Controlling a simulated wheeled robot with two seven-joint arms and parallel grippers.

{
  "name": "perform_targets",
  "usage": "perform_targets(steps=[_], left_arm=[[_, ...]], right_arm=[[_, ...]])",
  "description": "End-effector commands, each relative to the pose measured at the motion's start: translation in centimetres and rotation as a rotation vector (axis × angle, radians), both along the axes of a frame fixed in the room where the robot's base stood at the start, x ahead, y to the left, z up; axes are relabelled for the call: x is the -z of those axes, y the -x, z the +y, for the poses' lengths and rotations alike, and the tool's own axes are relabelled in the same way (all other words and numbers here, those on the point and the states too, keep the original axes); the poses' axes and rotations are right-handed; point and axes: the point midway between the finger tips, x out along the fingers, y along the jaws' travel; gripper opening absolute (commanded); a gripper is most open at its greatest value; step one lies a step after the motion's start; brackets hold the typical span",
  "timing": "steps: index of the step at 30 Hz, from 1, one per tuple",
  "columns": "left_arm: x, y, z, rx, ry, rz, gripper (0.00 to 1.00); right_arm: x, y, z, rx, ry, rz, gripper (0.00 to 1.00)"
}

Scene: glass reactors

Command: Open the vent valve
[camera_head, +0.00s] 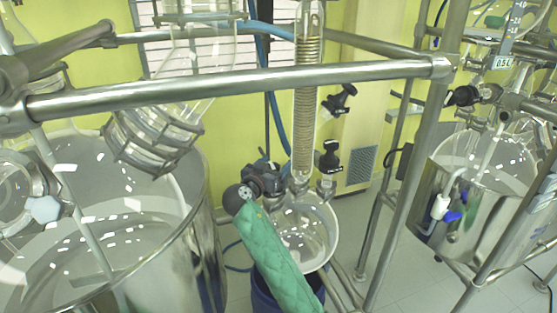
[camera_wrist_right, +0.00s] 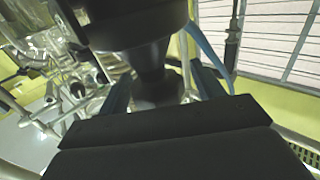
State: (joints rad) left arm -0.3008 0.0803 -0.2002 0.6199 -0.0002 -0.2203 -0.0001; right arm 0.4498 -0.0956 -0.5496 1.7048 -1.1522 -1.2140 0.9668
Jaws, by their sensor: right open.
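A black valve knob (camera_wrist_right: 155,82) fills the middle of the right wrist view, with a wider black body (camera_wrist_right: 130,22) above it. My right gripper (camera_wrist_right: 161,74) is open, with one dark finger on each side of the knob's narrow part. I cannot tell whether they touch it. In the head view my right gripper (camera_head: 263,174) is among dark parts left of the glass coil column (camera_head: 306,100), at the end of a green quilted sleeve. Which dark parts there are valve and which are gripper is unclear. My left gripper is out of view.
Black valve knobs (camera_head: 328,157) and (camera_head: 341,98) sit right of the coil column. A steel rail (camera_head: 240,82) crosses in front. A large reactor vessel (camera_head: 205,235) stands left, a smaller one (camera_head: 470,170) right. A blue hose (camera_head: 274,110) hangs behind.

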Motion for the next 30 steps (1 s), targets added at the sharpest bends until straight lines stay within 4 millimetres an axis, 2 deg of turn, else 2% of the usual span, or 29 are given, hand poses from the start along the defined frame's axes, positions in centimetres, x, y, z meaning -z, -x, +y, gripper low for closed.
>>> perform_targets(steps=[8, 15, 23, 30], left_arm=[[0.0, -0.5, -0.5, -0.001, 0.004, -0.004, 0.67], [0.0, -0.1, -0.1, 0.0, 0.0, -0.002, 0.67], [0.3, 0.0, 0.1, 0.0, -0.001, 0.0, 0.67], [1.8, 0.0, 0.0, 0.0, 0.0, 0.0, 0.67]], right_arm=[[0.1, 0.0, 0.0, 0.001, 0.0, 0.0, 0.67], [0.0, 0.0, 0.0, 0.001, 0.0, 0.0, 0.22], [0.2, 0.0, -0.1, -0.015, -0.001, 0.0, 0.22], [0.5, 0.0, 0.0, -0.118, -0.002, -0.002, 0.22]])
